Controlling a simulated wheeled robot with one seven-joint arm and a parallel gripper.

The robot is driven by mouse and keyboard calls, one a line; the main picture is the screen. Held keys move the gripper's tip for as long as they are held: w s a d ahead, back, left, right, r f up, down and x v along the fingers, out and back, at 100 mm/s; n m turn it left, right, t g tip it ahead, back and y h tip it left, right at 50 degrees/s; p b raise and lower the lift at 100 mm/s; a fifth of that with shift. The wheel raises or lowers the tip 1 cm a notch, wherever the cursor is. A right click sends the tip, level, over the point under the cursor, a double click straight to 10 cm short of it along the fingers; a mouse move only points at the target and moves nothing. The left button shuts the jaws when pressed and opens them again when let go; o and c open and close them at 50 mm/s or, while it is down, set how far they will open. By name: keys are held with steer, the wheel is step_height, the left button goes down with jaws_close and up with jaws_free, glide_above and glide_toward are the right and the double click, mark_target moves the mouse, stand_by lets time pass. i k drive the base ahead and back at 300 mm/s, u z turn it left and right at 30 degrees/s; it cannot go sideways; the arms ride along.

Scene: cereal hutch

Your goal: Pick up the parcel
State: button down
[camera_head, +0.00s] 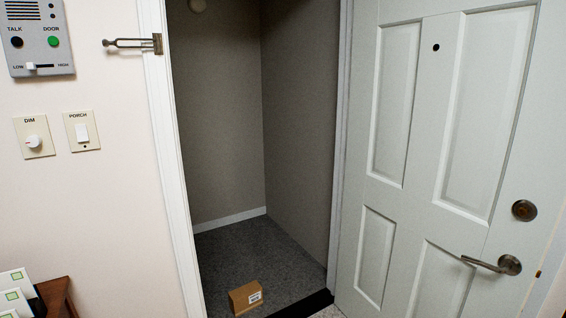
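The parcel (245,297) is a small brown cardboard box with a white label on its right-hand face. It sits on the dark grey carpet just beyond the doorway, near the threshold, at the bottom middle of the head view. My gripper is not in this view, so its state and its place relative to the parcel do not show.
The white panelled door (408,200) stands open on the right, with a lever handle (490,264). A dark threshold strip (303,305) crosses the doorway. The left wall bears an intercom (38,55) and a swing-bar latch (133,43). A wooden piece of furniture (58,294) stands bottom left.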

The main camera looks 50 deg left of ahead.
mark_target(246, 298)
steer(key=u, duration=0.4)
steer(key=i, duration=1.1)
steer(key=u, duration=1.2)
steer(key=i, duration=0.75)
steer(key=u, duration=0.55)
